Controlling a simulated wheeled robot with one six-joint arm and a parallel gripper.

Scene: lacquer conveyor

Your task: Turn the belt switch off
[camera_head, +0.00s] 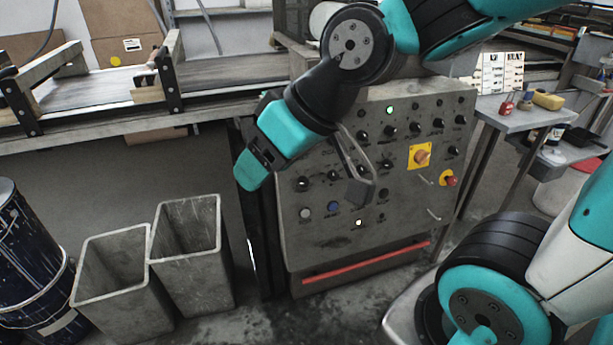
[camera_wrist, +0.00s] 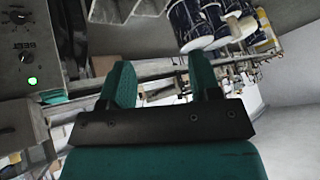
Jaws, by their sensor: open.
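A grey control panel (camera_head: 325,235) stands in the middle of the head view, with several black knobs and lamps. A green lamp (camera_head: 390,110) is lit near its top, with a black knob (camera_head: 390,131) just below. In the wrist view, part of the panel shows at the left, with the label BELT (camera_wrist: 22,46) upside down, a knob (camera_wrist: 24,57) and a lit green lamp (camera_wrist: 32,81). I cannot tell surely which head-view knob this is. My gripper (camera_head: 250,172) hangs at the panel's left side; its fingers (camera_wrist: 162,78) are open and empty, apart from the knobs.
My arm hides part of the panel. An orange switch on a yellow plate (camera_head: 420,156) and a red button (camera_head: 450,180) are at the panel's right. Two grey bins (camera_head: 190,265) and a dark blue drum (camera_head: 30,270) stand at left. A conveyor (camera_head: 100,90) runs behind.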

